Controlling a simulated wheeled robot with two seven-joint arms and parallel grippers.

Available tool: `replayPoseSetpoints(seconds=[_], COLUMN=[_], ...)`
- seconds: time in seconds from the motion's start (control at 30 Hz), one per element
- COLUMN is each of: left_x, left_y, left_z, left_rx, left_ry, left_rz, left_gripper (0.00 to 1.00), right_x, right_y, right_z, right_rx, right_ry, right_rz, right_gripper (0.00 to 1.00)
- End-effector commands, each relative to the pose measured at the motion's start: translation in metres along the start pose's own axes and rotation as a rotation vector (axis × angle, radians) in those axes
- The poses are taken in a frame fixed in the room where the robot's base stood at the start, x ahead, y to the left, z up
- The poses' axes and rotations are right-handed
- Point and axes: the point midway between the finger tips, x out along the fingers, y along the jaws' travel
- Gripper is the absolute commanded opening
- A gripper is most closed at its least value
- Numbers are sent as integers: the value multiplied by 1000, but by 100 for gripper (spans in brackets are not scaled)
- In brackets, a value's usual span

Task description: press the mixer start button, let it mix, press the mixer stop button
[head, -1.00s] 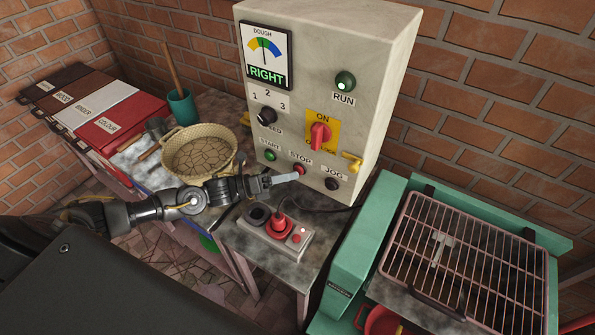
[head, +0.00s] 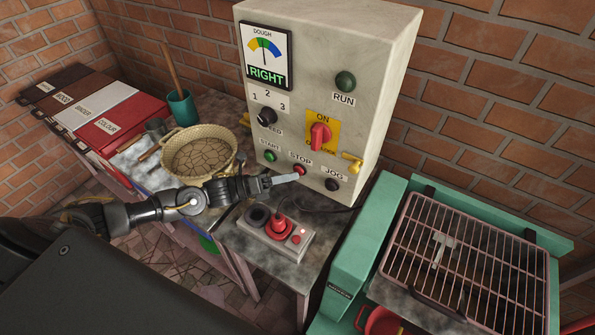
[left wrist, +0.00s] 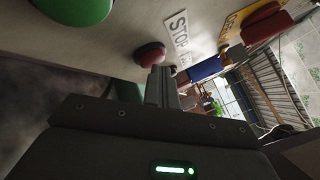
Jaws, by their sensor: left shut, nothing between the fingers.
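The grey control box (head: 300,120) stands at the back of the bench. Its green start button (head: 270,156) and red stop button (head: 299,170) sit low on the front, with a dark jog button (head: 332,184) to the right. The run lamp (head: 345,81) is dark green and unlit. The dough gauge (head: 266,56) reads RIGHT. My left gripper (head: 284,179) is shut and empty, its tips at the stop button. In the left wrist view, the red stop button (left wrist: 150,54) is right at the fingertips (left wrist: 160,80); I cannot tell whether it is pressed in. My right gripper is not in view.
A wicker basin (head: 200,150) of cracked dough stands left. A green frame with a wire rack (head: 465,255) is at right.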

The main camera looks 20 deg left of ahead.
Motion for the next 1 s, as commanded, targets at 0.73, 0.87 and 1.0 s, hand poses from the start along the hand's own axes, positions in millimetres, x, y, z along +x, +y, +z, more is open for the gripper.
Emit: replayPoseSetpoints(seconds=[0.73, 0.87, 1.0], left_x=[-19, -28, -37], left_y=[-14, -21, -28], left_z=[-13, -20, -26], left_rx=[-2, -2, -2], left_ry=[2, 2, 2], left_rz=[1, 2, 0], left_gripper=[0, 0, 0], right_x=[-9, -13, -16], right_y=[0, 0, 0], right_z=[-1, -1, -2], right_rx=[0, 0, 0], right_ry=[0, 0, 0], right_rz=[0, 0, 0], right_gripper=[0, 0, 0])
